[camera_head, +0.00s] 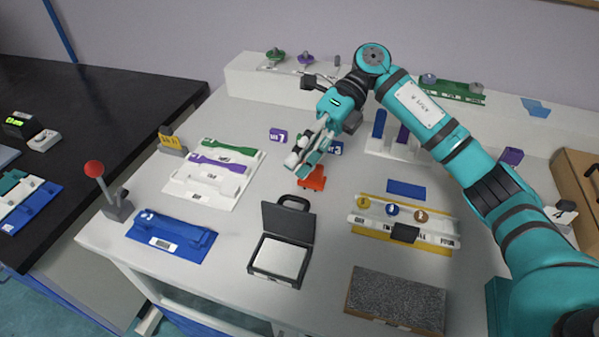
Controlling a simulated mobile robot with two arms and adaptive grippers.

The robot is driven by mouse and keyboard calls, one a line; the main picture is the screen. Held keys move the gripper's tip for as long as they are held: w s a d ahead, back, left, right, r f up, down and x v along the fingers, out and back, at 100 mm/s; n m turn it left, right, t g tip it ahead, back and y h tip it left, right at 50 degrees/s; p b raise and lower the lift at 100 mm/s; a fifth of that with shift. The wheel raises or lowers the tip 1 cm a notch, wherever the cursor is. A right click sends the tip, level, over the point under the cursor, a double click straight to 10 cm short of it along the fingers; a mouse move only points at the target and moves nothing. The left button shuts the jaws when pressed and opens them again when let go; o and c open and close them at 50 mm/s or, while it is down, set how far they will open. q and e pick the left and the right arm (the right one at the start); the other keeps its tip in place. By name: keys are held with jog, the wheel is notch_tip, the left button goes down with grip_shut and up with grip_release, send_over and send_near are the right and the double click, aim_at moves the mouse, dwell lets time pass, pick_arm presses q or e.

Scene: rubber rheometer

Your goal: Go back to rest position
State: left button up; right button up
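My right arm comes in from the right edge and bends over the white table (340,220). My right gripper (303,163) points down and toward the front, near the middle of the table. Its fingers lie close together in this view, and I cannot tell whether there is a gap between them. A small orange-red piece (314,181) shows just below and beside the fingertips. I cannot tell whether they touch. My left gripper is not in view.
A red-knobbed lever (117,206) stands at the left edge.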

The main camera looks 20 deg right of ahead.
jog(key=shift+r, duration=0.3)
